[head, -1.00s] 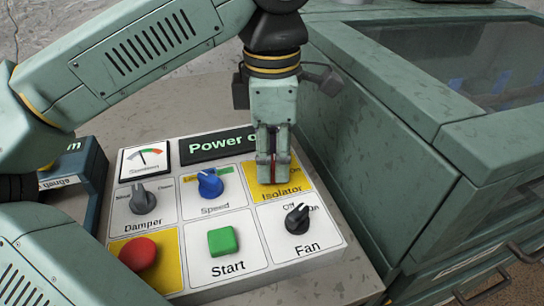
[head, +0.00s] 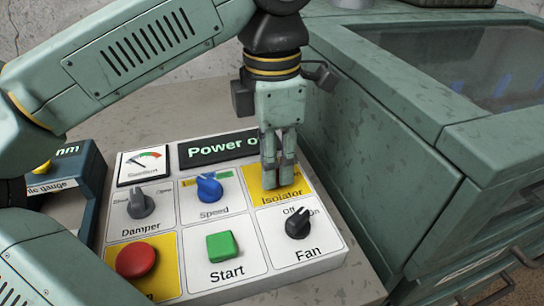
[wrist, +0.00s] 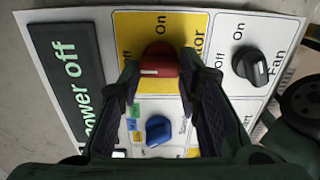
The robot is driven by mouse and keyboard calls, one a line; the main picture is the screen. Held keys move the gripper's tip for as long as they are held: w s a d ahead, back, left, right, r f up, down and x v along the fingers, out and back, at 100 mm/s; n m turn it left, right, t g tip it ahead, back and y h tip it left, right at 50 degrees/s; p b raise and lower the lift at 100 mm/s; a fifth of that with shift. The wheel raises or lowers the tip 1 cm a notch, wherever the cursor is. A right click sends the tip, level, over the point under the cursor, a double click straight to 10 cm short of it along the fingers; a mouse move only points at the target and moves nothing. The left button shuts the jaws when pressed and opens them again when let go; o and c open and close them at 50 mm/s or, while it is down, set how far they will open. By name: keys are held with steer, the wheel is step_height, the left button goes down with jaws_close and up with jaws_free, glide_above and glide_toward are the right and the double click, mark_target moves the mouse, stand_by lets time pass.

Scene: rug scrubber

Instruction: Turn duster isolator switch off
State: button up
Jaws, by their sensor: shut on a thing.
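The isolator switch is a red knob (wrist: 160,60) on a yellow panel square marked On and Off, seen in the wrist view. A white mark on the knob lies on the side of the Off label. My gripper (head: 278,184) points down at the yellow Isolator square (head: 299,184), its two fingers on either side of the knob and shut on it. In the head view the fingers hide the knob. The display (wrist: 68,85) above the controls reads "Power off" in the wrist view; my gripper covers its end in the head view.
The panel also holds a black Fan knob (head: 298,223), a blue Speed knob (head: 209,187), a grey Damper knob (head: 139,204), a green Start button (head: 221,246) and a red button (head: 136,261). A green machine cabinet (head: 385,150) stands close on the right.

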steer(key=o, duration=1.1)
steer(key=shift+o, duration=0.2)
steer(key=shift+r, duration=0.1)
step_height(320, 180, up, 7)
steer(key=shift+r, duration=0.2)
steer(key=shift+s, duration=0.1)
